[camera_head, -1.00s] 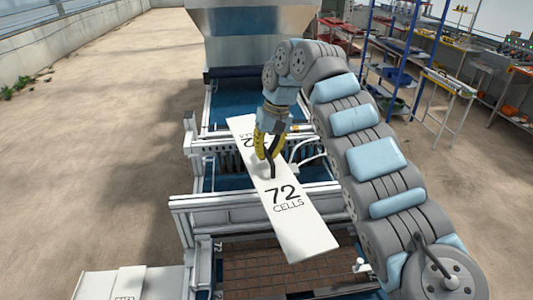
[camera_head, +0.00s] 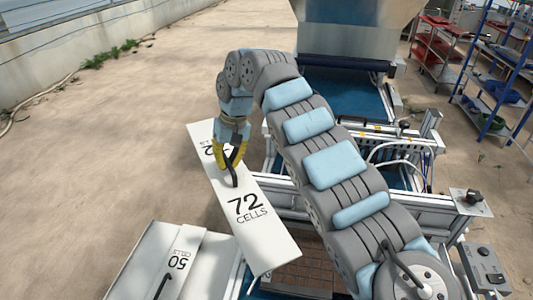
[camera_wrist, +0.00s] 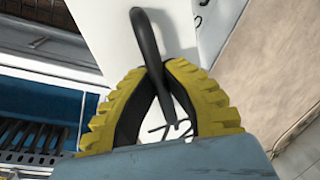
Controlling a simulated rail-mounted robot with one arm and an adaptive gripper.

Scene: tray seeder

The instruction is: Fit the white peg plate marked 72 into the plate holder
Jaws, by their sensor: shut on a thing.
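The white plate marked 72 CELLS (camera_head: 262,240) hangs level or nearly so from my gripper (camera_head: 233,168), above and left of the machine's frame. My gripper's yellow fingers are shut on the plate's dark curved handle. In the wrist view, my gripper (camera_wrist: 162,75) closes round the handle (camera_wrist: 150,50), with the white plate (camera_wrist: 95,25) below. Pegs under the plate are hidden. I cannot pick out the plate holder surely; the machine's front part is partly hidden by my arm.
A white plate marked 50 (camera_head: 178,262) with a dark handle lies at the lower left, close to the held plate's near end. The machine's hopper (camera_head: 355,22) and blue belt (camera_head: 345,92) stand behind. A control box (camera_head: 485,268) is at right. Floor at left is clear.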

